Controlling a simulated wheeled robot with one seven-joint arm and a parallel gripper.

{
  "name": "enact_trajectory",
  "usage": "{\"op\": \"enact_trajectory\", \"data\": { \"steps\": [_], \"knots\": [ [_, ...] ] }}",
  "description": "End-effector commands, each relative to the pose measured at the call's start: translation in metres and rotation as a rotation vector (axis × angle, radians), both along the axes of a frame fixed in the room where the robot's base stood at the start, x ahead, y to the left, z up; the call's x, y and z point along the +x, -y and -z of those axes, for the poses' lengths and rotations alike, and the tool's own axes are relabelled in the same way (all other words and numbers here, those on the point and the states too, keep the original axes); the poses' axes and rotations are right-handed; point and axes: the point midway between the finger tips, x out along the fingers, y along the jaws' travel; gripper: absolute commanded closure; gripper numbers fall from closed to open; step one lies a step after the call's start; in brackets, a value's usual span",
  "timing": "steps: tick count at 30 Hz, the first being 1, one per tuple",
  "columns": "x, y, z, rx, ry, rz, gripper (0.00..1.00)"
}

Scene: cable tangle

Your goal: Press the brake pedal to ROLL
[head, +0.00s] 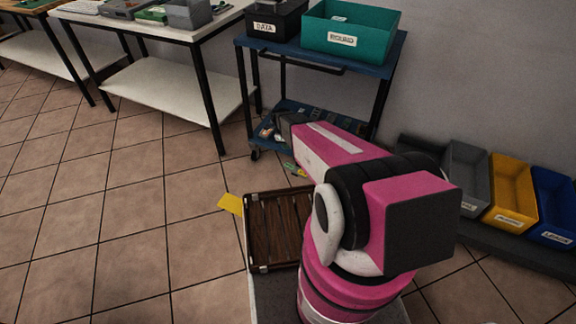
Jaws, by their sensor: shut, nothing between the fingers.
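The blue trolley (290,50) stands against the wall on black legs and casters. Its lower shelf (262,143) is partly hidden behind my pink arm. A small piece with green, yellow and red on it (296,170) shows low at the trolley's front edge, beside my arm. It may be the brake pedal, but it is too small to read and I cannot tell its position. My arm reaches over the front of the trolley. My gripper cannot be made out; the arm's links cover that area.
A brown slatted tray (275,228) lies in front of the trolley, with a yellow tag (230,204) at its left. Grey (466,170), yellow (512,190) and blue (553,205) bins stand at right. White-topped tables (160,30) stand at left. The tiled floor at left is clear.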

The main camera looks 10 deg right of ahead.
Motion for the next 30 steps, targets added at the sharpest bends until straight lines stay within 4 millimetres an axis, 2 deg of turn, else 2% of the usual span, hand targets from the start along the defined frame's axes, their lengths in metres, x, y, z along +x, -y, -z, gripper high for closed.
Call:
{"op": "enact_trajectory", "data": {
  "steps": [4,16,20,23,30],
  "knots": [
    [0.006,-0.001,0.011,-0.013,0.008,0.070,1.00],
    [0.006,-0.001,0.012,-0.017,0.009,0.086,1.00],
    [0.006,0.000,0.019,-0.016,0.009,0.086,1.00],
    [0.005,0.002,0.031,-0.017,0.007,0.087,1.00],
    [0.000,0.009,0.075,-0.016,0.007,0.086,1.00]
  ]
}}
